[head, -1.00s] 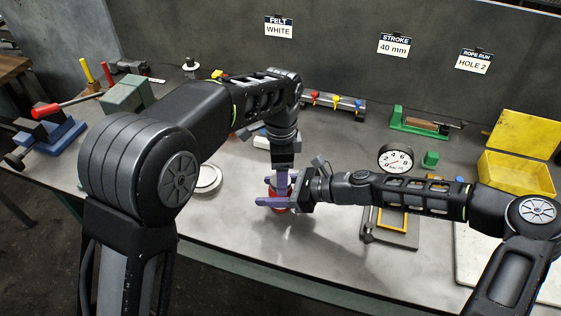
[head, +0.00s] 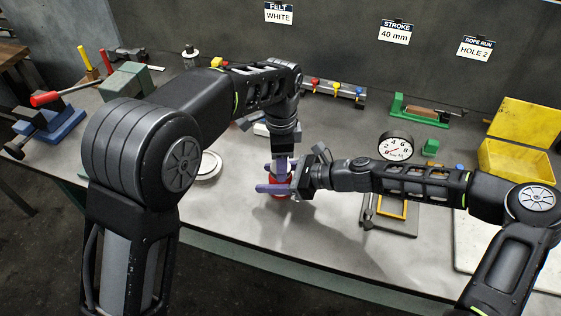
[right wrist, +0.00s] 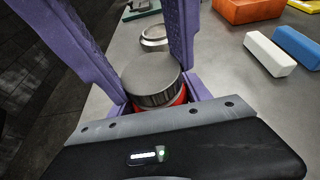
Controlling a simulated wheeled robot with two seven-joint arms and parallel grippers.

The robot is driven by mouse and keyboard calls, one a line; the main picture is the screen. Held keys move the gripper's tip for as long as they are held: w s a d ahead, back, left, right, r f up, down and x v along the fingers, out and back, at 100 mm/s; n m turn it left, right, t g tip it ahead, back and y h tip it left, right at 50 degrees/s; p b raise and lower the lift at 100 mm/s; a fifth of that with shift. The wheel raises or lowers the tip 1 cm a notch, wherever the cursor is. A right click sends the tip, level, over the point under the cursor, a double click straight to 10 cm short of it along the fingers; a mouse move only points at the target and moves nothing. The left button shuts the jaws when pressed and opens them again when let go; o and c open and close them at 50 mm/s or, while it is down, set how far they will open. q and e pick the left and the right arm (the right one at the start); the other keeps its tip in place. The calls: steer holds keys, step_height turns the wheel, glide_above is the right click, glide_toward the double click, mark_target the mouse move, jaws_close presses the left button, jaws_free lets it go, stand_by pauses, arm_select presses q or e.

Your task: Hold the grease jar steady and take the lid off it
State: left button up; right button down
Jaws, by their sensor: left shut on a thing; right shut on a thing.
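The grease jar (head: 279,195) is red and stands upright near the front of the bench, mostly hidden by purple fingers. Its grey metal lid (right wrist: 152,76) sits on top in the right wrist view, with red jar wall (right wrist: 180,97) just beneath it. My left gripper (head: 282,168) comes down from above, its fingers shut on the lid's sides. My right gripper (head: 273,189) reaches in level from the right, shut around the jar body below the lid. I cannot tell whether the lid has turned or risen.
A round pale dish (head: 208,169) lies left of the jar. Behind stand a white block (right wrist: 270,53), a blue block (right wrist: 298,46) and an orange block (right wrist: 250,8). A dial gauge (head: 396,147) stands to the right. The bench's front edge is close to the jar.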

arm_select(q)
jaws_close()
steer(key=n, duration=0.3)
steer(key=shift+n, duration=0.3)
steer(key=o, duration=1.2)
jaws_free()
steer(key=shift+r, duration=0.1)
steer(key=shift+r, duration=2.2)
steer(key=shift+c, duration=0.5)
